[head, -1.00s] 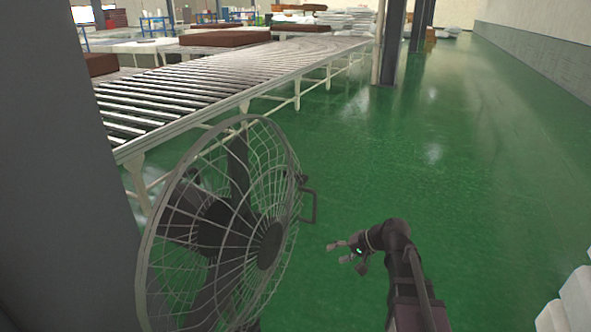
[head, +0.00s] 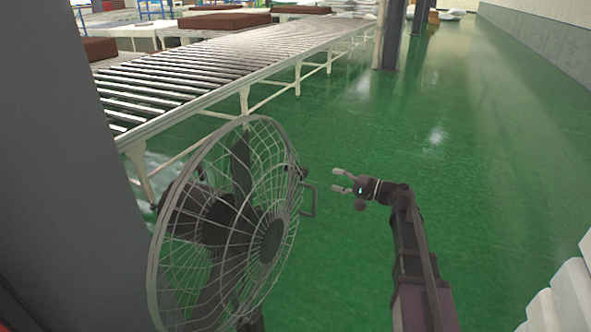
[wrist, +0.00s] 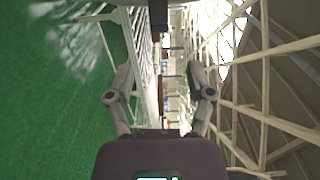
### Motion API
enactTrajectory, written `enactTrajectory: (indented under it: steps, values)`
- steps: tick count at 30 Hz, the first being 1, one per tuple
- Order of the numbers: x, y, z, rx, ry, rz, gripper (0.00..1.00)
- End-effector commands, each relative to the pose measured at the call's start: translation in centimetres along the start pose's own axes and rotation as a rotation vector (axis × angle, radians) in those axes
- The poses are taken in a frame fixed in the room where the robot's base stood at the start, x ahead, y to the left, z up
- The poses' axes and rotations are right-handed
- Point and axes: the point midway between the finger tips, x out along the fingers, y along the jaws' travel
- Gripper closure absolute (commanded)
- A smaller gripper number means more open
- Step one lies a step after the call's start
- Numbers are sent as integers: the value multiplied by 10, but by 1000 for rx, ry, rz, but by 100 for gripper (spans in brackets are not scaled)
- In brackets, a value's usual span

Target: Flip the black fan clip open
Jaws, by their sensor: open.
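The black fan clip (head: 308,200) is a thin, angular loop standing out from the right rim of the wire-caged fan (head: 235,225). A small dark fitting shows on the rim just above it. My gripper (head: 337,180) is open and empty, its fingers pointing left toward the fan's rim. In the picture it is a little to the right of the clip and slightly higher, with a gap between them. In the wrist view, the two fingers (wrist: 158,78) are spread apart with nothing between them. I cannot make out the clip there.
A dark grey pillar (head: 65,160) stands close on the left, beside the fan. A roller conveyor (head: 215,70) runs behind the fan, with brown-topped mattresses beyond. White stacked items (head: 570,295) sit at the lower right. The green floor (head: 470,170) right of the fan is clear.

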Motion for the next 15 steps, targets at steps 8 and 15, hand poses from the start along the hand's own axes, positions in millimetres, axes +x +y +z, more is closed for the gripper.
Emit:
enactTrajectory:
  steps: [8, 15]
  values:
    - [4, 0, 0, 0, -1, 1, 31]
    - [22, 0, 0, -1, -1, 2, 31]
